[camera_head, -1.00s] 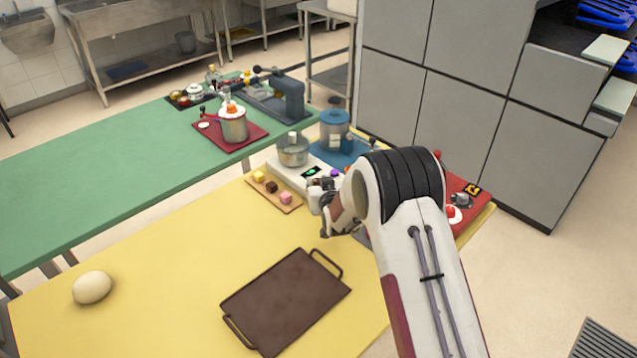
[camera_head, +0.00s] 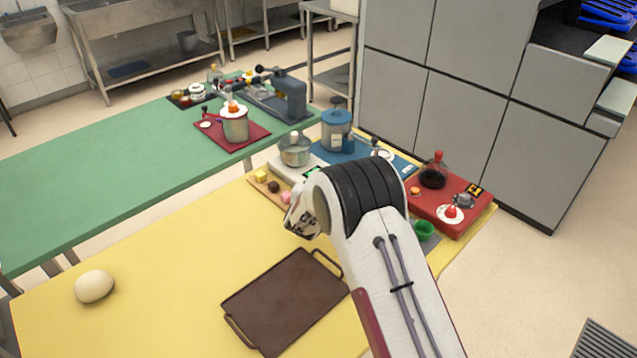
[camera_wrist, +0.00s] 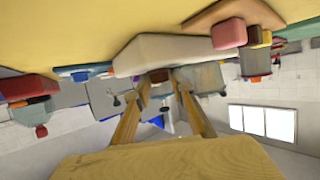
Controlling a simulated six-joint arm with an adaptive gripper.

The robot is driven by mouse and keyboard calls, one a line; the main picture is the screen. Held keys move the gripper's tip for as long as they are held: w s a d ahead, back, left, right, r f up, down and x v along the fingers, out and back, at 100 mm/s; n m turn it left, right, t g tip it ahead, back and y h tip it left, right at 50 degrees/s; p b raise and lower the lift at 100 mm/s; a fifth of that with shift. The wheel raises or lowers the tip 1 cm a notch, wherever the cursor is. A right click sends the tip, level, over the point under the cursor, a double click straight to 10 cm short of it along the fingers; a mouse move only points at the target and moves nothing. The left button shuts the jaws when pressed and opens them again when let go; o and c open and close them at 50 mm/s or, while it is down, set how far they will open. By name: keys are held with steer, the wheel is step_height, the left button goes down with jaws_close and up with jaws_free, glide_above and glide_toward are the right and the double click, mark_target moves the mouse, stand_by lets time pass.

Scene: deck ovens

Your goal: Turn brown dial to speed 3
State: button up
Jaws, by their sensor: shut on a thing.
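The white mixer-like base (camera_head: 283,170) carries a metal pot (camera_head: 295,151) and a small green-lit display (camera_head: 312,170), partly behind my arm. In the wrist view, which is turned upside down, the white base (camera_wrist: 165,50) is close ahead. A small brown piece, apparently the brown dial (camera_wrist: 158,76), sits between my fingertips at the base's front. My gripper (camera_wrist: 159,84) is shut on it. The dial's pointer and speed marks cannot be read. In the head view the arm hides the dial and the fingertips.
A board with small coloured cubes (camera_head: 273,187) is left of the base. A brown tray (camera_head: 286,301) and a pale dough ball (camera_head: 94,286) lie on the yellow table (camera_head: 170,270). A red station (camera_head: 430,208) and a green bowl (camera_head: 424,230) are to the right.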

steer(key=shift+w+a+m+g+h, duration=0.1)
steer(key=shift+m+g+h, duration=0.15)
steer(key=shift+m+h, duration=0.5)
steer(key=shift+s+a+m+g+h, duration=0.1)
steer(key=shift+m+g+h, duration=0.1)
steer(key=shift+m+h, duration=0.55)
steer(key=shift+w+a+m+g+h, duration=0.1)
steer(key=shift+m+g+h, duration=0.15)
steer(key=shift+m+h, duration=0.45)
steer(key=shift+w+a+m+g+h, duration=0.1)
steer(key=shift+m+g+h, duration=0.6)
steer(key=shift+m+h, duration=0.4)
steer(key=shift+w+m+g+h, duration=0.1)
steer(key=shift+m+g+h, duration=0.6)
steer(key=shift+m+h, duration=0.4)
steer(key=o, duration=1.1)
steer(key=shift+c, duration=0.2)
steer(key=shift+s+a, duration=0.1)
steer(key=shift+a, duration=0.1)
steer(key=v, duration=1.1)
steer(key=shift+s+a+r, duration=0.2)
steer(key=shift+r, duration=0.05)
